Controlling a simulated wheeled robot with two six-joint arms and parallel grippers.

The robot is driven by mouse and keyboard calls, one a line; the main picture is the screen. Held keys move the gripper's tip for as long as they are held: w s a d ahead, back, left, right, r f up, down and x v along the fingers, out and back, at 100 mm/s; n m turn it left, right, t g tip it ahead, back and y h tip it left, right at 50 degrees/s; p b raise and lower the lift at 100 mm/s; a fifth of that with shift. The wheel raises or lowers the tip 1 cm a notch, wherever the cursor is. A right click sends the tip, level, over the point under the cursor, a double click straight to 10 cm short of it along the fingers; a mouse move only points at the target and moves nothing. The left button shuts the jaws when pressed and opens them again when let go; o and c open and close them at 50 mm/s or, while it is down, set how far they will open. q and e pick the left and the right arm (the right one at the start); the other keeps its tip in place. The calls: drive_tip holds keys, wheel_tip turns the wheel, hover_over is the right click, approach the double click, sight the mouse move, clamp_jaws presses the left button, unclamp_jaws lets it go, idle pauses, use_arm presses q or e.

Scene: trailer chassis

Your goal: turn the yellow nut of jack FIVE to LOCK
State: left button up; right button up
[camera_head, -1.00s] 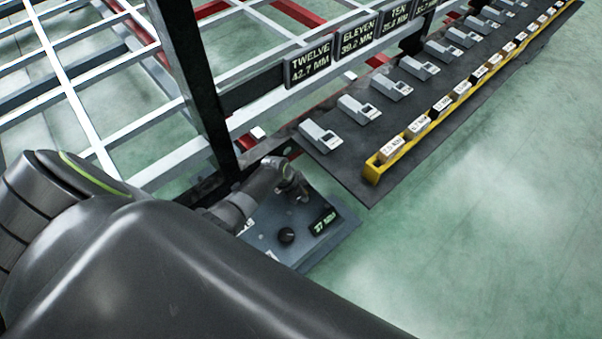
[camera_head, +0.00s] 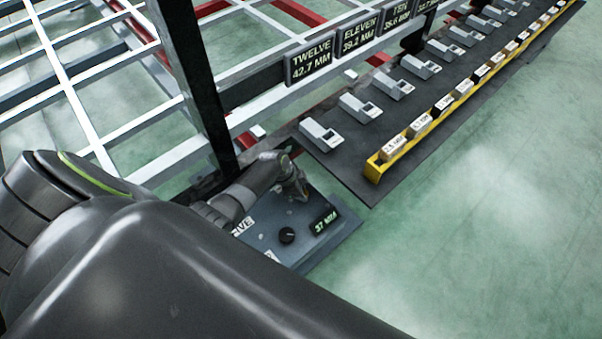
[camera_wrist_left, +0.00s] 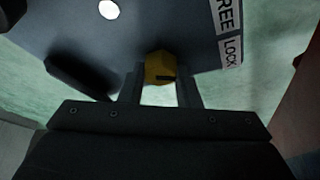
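The jack box (camera_head: 325,248), grey-blue with a partly covered label FIVE (camera_head: 243,227), lies low beside the frame. My left gripper (camera_head: 303,193) is at its top, seen small at the end of my arm. In the left wrist view the yellow nut (camera_wrist_left: 160,67), with a dark mark pointing right, sits between the fingertips of this gripper (camera_wrist_left: 160,80). The fingers stand close against both its sides, so it appears shut on the nut. The FREE label (camera_wrist_left: 226,14) and LOCK label (camera_wrist_left: 231,52) are right of the nut. My right gripper is not in view.
The box carries a black knob (camera_head: 287,235) and a 37 MM display (camera_head: 325,221). A dark post (camera_head: 193,75) and white frame bars stand close behind my arm. A dark shelf (camera_head: 345,167) with grey devices and a yellow rack (camera_head: 374,172) is beyond. The green floor at right is clear.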

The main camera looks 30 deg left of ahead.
use_arm(q)
drive_tip(key=o, duration=0.5)
drive_tip(key=shift+c, duration=0.2)
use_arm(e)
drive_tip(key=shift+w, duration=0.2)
use_arm(q)
drive_tip(key=shift+r+p, duration=0.4)
drive_tip(key=shift+r, duration=0.15)
wheel_tip(320, 180, up, 9)
drive_tip(key=p, duration=0.3)
drive_tip(key=shift+p, duration=0.4)
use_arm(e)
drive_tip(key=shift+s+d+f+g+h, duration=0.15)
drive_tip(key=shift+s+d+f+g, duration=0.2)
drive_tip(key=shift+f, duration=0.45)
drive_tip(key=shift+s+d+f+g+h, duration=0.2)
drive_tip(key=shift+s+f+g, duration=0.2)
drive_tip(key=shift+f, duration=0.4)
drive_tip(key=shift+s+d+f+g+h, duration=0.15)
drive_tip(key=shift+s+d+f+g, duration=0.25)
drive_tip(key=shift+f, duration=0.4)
use_arm(q)
drive_tip(key=shift+f, duration=0.1)
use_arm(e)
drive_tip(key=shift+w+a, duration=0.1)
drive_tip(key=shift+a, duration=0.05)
